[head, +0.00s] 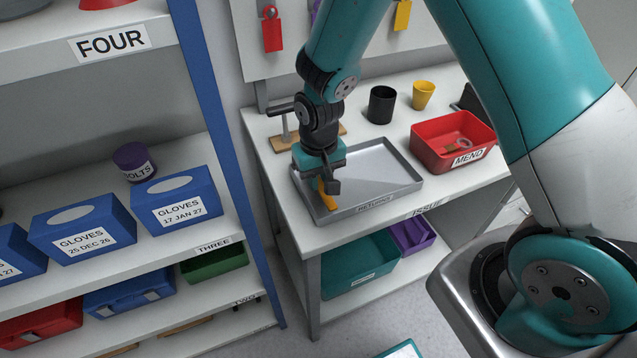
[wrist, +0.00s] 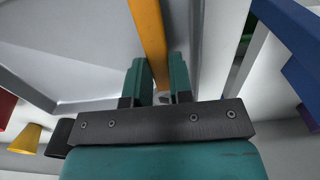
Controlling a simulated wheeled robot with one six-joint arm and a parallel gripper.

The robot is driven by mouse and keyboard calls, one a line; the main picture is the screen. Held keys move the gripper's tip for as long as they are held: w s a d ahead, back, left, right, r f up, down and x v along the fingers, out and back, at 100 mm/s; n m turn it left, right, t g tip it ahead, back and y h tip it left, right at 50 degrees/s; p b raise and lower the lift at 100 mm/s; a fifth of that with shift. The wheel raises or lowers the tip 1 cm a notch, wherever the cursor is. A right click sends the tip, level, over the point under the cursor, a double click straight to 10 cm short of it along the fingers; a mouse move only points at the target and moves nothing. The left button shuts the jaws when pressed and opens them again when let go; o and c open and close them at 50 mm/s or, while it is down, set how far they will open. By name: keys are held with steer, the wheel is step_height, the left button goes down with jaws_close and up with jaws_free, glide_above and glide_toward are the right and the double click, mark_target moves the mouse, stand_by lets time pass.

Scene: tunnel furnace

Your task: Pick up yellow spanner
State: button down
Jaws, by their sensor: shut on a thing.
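The yellow spanner (head: 329,194) is at the left part of the grey metal tray (head: 404,186) on the table. In the wrist view the yellow spanner (wrist: 148,38) runs from the top edge down between the two teal fingers. My gripper (head: 326,182) is over the tray's left side and is shut on the spanner. My gripper also shows in the wrist view (wrist: 158,78). I cannot tell whether the spanner touches the tray floor. The fingers hide part of it.
A red bin (head: 425,153) labelled MEND stands right of the tray. A black cup (head: 381,105) and a yellow cup (head: 423,95) stand behind it. A wooden-based stand (head: 279,143) is at the back left. A blue-framed shelf with blue glove boxes (head: 178,198) is to the left.

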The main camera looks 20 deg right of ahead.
step_height(320, 180, up, 18)
steer(key=b, duration=0.1)
stand_by(0.7)
